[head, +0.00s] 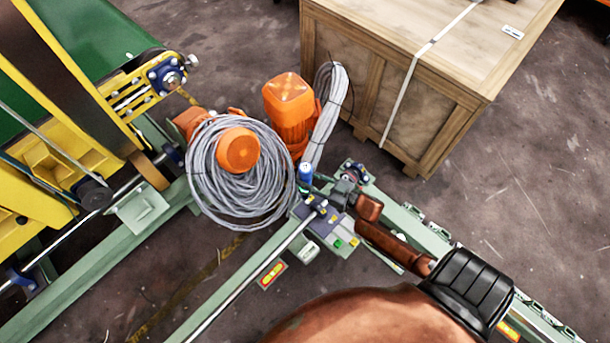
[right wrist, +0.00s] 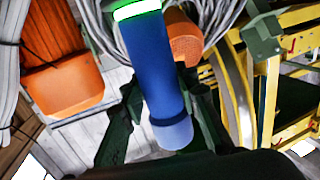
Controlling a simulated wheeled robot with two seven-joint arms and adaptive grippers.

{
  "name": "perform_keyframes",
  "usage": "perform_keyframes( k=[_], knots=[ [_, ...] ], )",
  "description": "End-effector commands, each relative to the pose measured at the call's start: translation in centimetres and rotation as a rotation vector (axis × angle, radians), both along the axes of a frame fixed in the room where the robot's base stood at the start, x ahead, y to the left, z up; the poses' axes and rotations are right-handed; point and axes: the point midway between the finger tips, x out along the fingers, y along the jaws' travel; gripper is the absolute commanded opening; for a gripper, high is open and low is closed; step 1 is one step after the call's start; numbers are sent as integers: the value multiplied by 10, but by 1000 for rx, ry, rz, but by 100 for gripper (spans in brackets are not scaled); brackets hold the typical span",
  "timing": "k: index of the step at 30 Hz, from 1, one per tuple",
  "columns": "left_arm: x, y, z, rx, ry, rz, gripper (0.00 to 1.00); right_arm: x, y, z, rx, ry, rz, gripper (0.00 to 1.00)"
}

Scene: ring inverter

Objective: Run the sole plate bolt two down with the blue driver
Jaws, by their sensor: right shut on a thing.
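The blue driver (head: 306,172) stands roughly upright in my right gripper (head: 326,184), in the middle of the head view, above a small control box. In the right wrist view the driver (right wrist: 155,75) is a blue cylinder with a bright green ring and a paler blue end. The dark fingers of my right gripper (right wrist: 165,115) are shut on it from both sides. The driver's working tip is hidden. Small bolt heads show on the green rail (head: 440,232), but I cannot tell which is sole plate bolt two. My left gripper is out of view.
Orange motors (head: 289,105) and a coil of grey cable (head: 240,195) lie close behind the gripper. A wooden crate (head: 420,95) stands at the back right. The yellow and green conveyor frame (head: 70,150) fills the left. Dark floor is open at right.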

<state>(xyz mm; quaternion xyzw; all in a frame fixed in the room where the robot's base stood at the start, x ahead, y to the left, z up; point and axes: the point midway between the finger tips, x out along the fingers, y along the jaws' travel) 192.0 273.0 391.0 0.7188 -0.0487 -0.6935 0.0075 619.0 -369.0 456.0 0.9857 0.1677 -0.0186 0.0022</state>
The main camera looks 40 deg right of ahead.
Motion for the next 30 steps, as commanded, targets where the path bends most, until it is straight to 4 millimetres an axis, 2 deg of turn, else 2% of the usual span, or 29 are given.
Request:
perform_keyframes(
  k=[5, 16, 23, 30],
  knots=[
    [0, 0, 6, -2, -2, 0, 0, 4, -12, 0, 0, -6, -1, 0],
    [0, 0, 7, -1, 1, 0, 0, 3, -12, 0, 1, -6, -1, 0],
    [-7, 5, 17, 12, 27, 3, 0, 2, -12, 2, 1, -6, -3, 0],
    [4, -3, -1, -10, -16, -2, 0, 2, -12, -13, 1, -4, -3, 0]
  ],
)
